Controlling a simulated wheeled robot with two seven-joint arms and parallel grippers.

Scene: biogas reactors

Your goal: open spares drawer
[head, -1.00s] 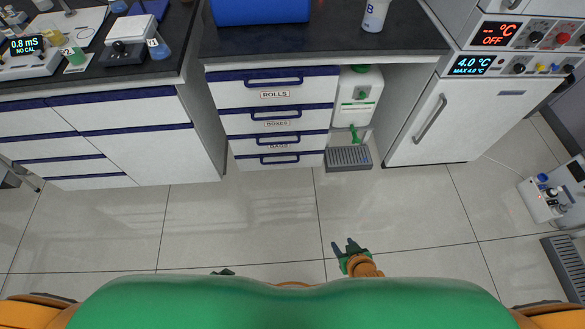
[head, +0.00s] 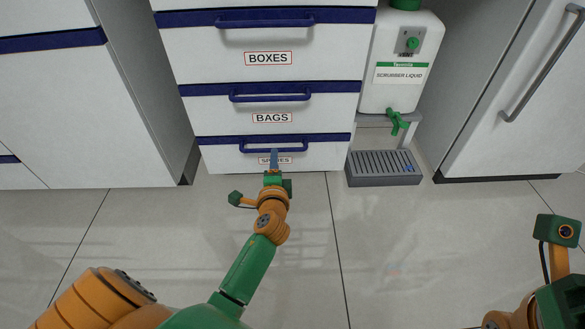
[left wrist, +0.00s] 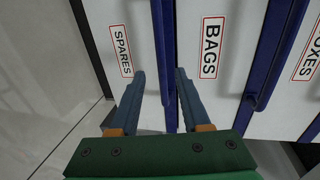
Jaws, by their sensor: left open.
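The spares drawer (head: 225,158) is the lowest white front of the drawer unit and sits flush, closed. Its blue bar handle (head: 252,149) runs along its top edge. In the head view my left gripper (head: 274,156) points at this handle and partly covers the SPARES label. In the left wrist view the two blue fingers (left wrist: 161,75) are apart, with the blue handle line (left wrist: 163,50) between them; the SPARES label (left wrist: 121,50) lies left of them. I cannot tell whether the fingers reach around the bar. My right arm shows at the lower right; its fingers are out of view.
The BAGS drawer (head: 220,115) and BOXES drawer (head: 210,65) above are closed. Right of the unit are a scrubber liquid canister (head: 400,85), a grey drip tray (head: 384,168) and a white fridge door (head: 500,140). The floor in front is clear.

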